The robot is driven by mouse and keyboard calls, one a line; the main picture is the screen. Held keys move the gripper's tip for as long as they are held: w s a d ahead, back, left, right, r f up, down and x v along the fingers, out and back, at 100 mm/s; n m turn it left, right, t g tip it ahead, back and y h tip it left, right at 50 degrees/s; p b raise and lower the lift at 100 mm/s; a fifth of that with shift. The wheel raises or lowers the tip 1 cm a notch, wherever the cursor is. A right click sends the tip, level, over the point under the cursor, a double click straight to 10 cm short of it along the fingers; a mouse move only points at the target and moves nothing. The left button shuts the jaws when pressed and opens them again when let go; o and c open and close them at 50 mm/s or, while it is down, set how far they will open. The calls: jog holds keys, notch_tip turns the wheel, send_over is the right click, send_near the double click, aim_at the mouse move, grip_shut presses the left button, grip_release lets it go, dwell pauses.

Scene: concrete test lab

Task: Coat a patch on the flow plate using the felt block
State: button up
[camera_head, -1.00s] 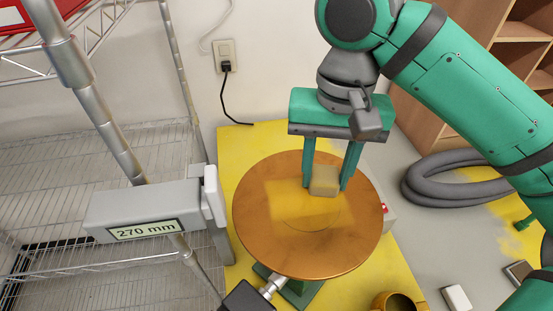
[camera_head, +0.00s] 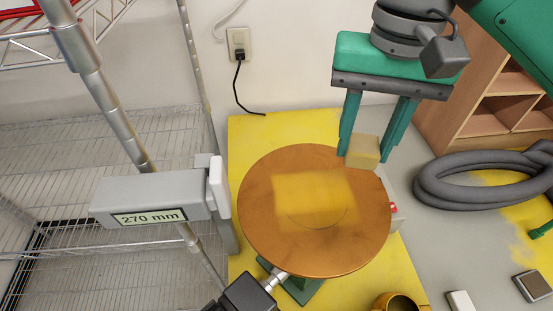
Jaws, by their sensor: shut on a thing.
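The flow plate (camera_head: 270,230) is a round copper-brown disc on a green stand in the middle of the head view. A yellow coated patch (camera_head: 312,195) lies across its middle, roughly rectangular, with a faint ring partly under it. My gripper (camera_head: 365,152) is at the plate's upper right edge, shut on the tan felt block (camera_head: 362,151). The block appears to be raised above the plate's rim, clear of the patch; the exact gap is hard to judge.
A grey gauge arm marked 270 mm (camera_head: 150,203) stands close at the plate's left, beside wire shelving (camera_head: 70,160). A grey coiled hose (camera_head: 480,180) and wooden shelf (camera_head: 480,100) are at right. A brass cup (camera_head: 396,303) and a white block (camera_head: 461,301) are at the bottom.

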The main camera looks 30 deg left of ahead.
jog(key=shift+r, duration=1)
dwell(0.3)
jog(key=shift+w, duration=0.1)
dwell(0.3)
